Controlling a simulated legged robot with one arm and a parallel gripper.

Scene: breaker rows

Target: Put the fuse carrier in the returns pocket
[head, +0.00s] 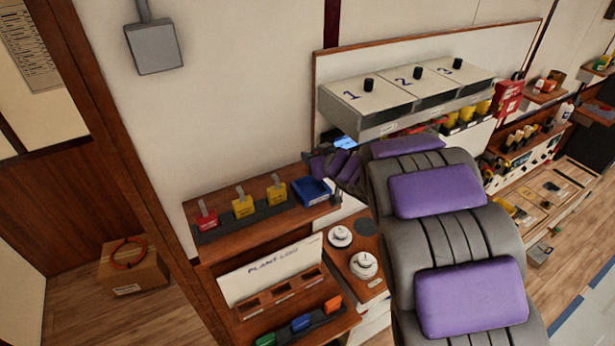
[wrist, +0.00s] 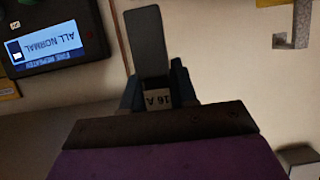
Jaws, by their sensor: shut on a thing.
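The fuse carrier (wrist: 148,40) shows in the wrist view as a grey upright tab above a pale label reading "16 A" upside down. My gripper (wrist: 157,88) is shut on it, with dark jaws on both sides of the label. In the head view my gripper (head: 335,168) is by the wall, just above and behind the blue tray; the fuse carrier cannot be made out there. The blue open tray (head: 312,191) stands at the right end of the wooden shelf. No readable label shows which container is the returns pocket.
One red and two yellow tabbed carriers (head: 243,206) stand in a dark rail on the shelf (head: 217,244). A display (wrist: 55,45) reads "ALL NORMAL". A box numbered 1, 2, 3 (head: 405,98) overhangs at the right.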

